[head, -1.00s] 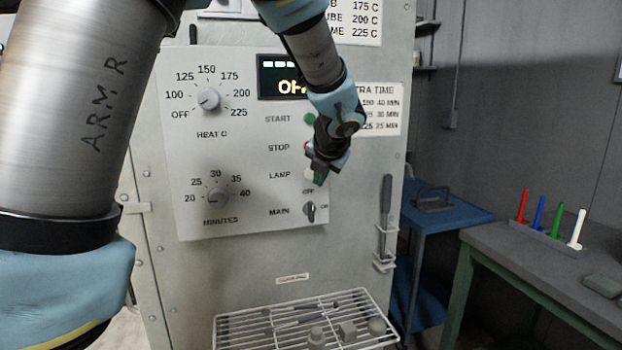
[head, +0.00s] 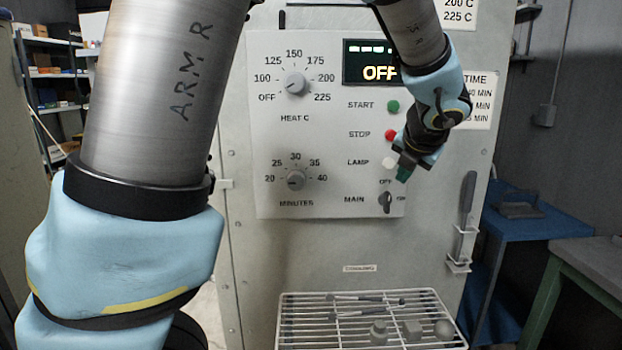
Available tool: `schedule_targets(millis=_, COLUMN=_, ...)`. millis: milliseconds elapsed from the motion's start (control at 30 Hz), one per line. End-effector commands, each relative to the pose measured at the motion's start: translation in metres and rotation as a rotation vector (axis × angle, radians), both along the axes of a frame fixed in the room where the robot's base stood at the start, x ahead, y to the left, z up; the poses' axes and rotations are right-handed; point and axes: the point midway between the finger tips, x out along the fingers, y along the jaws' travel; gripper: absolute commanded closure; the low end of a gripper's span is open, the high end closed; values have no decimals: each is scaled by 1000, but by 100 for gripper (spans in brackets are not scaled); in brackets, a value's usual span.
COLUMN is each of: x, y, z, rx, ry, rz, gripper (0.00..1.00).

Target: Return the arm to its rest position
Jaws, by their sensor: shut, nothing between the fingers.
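My gripper (head: 403,174) is in front of the right side of the oven's control panel (head: 270,160), near the lamp button (head: 389,162). It points down and its fingers are small and dark, shut with nothing seen between them. My arm comes in from the left and top of the view. The display (head: 368,63) reads OFF. The green start button (head: 393,107) and the red stop button (head: 390,135) show to the left of my wrist. The main switch (head: 385,201) is below the gripper. Whether the gripper touches the panel cannot be told.
A white wire rack (head: 300,343) with several grey parts juts out below the panel. A tool (head: 466,200) hangs in a holder at right. A blue cart (head: 530,222) and a grey bench (head: 600,262) stand further right. Shelves (head: 50,75) are at far left.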

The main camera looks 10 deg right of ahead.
Motion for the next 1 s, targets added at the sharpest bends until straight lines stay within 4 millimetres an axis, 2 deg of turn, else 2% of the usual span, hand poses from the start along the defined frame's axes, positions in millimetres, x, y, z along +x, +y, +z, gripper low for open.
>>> schedule_targets(millis=67, x=7, y=18, z=-7, rx=-50, ry=36, rz=93, gripper=100)
schedule_targets(millis=167, x=17, y=56, z=-24, rx=-181, ry=121, rz=324, gripper=100)
schedule_targets(millis=300, x=23, y=127, z=-54, rx=-447, ry=252, rz=811, gripper=100)
schedule_targets(millis=367, x=21, y=155, z=-66, rx=-564, ry=295, rz=1032, gripper=100)
schedule_targets(millis=500, x=9, y=217, z=-90, rx=-836, ry=350, rz=1565, gripper=100)
schedule_targets(millis=600, x=-5, y=256, z=-104, rx=-1029, ry=349, rz=1953, gripper=100)
schedule_targets(millis=800, x=-41, y=320, z=-128, rx=-1399, ry=223, rz=2716, gripper=100)
schedule_targets(millis=833, x=-46, y=327, z=-130, rx=1420, ry=-188, rz=-2761, gripper=100)
schedule_targets(millis=1000, x=-70, y=353, z=-141, rx=1201, ry=-3, rz=-2354, gripper=100)
